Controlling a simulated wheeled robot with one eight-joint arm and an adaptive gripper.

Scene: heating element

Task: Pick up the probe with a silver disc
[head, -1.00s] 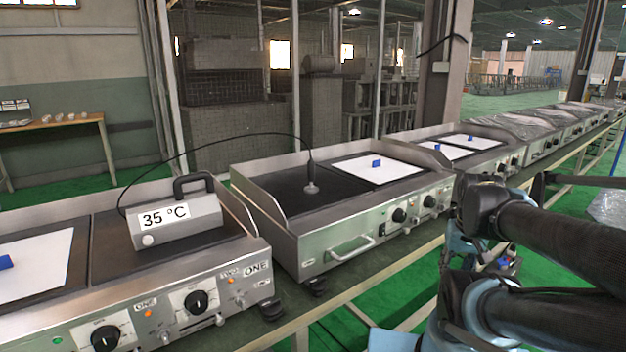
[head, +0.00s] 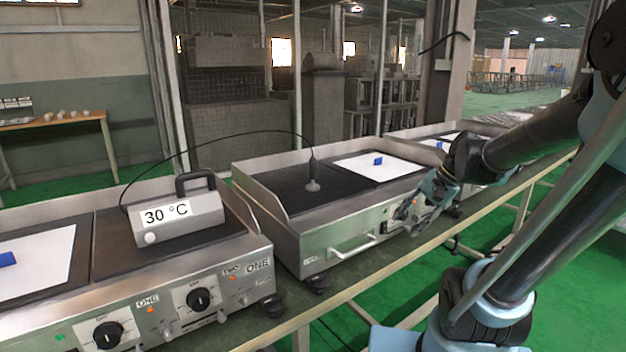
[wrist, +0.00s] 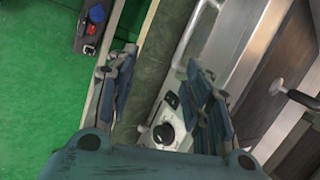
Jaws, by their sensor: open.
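The probe (head: 313,172) stands upright on the dark plate of the middle griddle, its silver disc at the bottom resting on the plate. A thin black cable arches from its top to the thermometer box (head: 178,215), which reads 30 °C. In the wrist view the probe (wrist: 296,94) shows at the right edge, partly cut off, with its disc facing left. My gripper (head: 407,218) is in front of the middle griddle's control panel, right of and apart from the probe. In the wrist view my gripper (wrist: 157,88) is open, with nothing between its fingers.
The middle griddle (head: 345,236) has raised metal side walls and a front handle. A white sheet with a blue block (head: 378,160) lies on its right plate. The thermometer box stands on the left griddle (head: 250,270). Space above the probe is clear except for the cable.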

